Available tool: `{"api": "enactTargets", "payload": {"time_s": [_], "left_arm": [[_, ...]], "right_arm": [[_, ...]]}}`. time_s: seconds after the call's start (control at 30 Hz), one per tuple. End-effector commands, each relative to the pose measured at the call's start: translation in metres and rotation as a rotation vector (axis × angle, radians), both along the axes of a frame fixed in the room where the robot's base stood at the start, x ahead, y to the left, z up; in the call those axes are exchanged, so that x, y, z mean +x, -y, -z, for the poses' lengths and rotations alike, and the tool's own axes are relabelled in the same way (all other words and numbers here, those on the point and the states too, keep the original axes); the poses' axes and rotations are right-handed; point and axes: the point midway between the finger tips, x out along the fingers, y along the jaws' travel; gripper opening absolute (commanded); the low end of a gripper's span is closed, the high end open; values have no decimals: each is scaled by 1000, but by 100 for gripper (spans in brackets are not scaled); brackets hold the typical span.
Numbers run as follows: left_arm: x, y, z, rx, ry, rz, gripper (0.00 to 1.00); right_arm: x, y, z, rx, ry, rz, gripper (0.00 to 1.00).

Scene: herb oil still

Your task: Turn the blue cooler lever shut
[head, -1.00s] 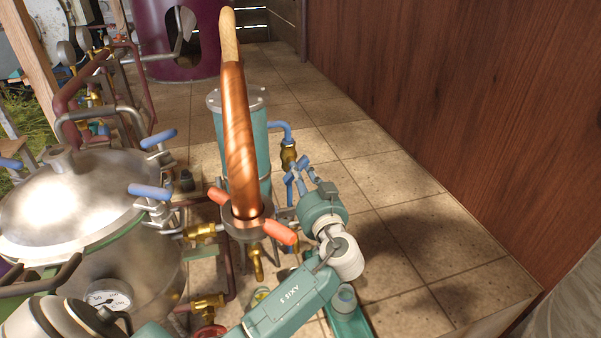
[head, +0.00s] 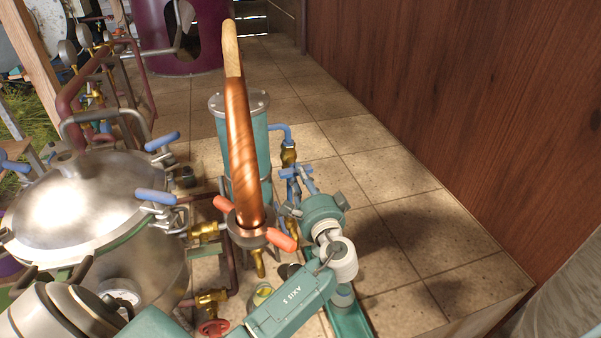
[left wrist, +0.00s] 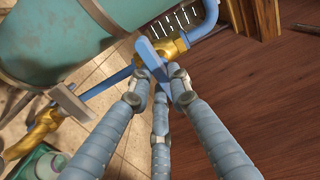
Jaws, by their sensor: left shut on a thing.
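The blue cooler lever (left wrist: 148,55) sits on a brass valve (left wrist: 172,48) in the blue pipe beside the teal cooler cylinder (left wrist: 75,35). In the head view the brass valve (head: 289,155) shows to the right of the cylinder (head: 257,135). My left gripper (left wrist: 160,84) is shut on the lever's near end, with its blue-grey fingers around it. In the head view the left gripper (head: 296,178) reaches to the lever just below the valve. Fingers and lever have a like blue there, so the exact contact is hard to see. My right gripper is not in view.
A copper column (head: 242,150) with orange handles (head: 281,241) stands close left of my gripper. A steel vessel (head: 85,205) with blue-handled clamps is further left. Tiled floor (head: 400,170) is clear to the right, up to a brown wooden wall (head: 460,90).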

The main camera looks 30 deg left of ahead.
Motion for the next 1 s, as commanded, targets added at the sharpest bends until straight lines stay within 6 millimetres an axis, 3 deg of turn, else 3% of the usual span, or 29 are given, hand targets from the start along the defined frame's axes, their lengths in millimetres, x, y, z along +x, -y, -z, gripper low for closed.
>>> {"api": "enactTargets", "payload": {"time_s": [0.7,0.73,0.8,1.0], "left_arm": [[0,1,1,47,-56,4,0],[0,1,1,47,-56,4,24],[0,1,1,47,-55,4,37],[0,1,1,45,-53,2,37]], "right_arm": [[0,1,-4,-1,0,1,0],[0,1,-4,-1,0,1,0],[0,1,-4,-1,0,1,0],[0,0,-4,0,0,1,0]]}}
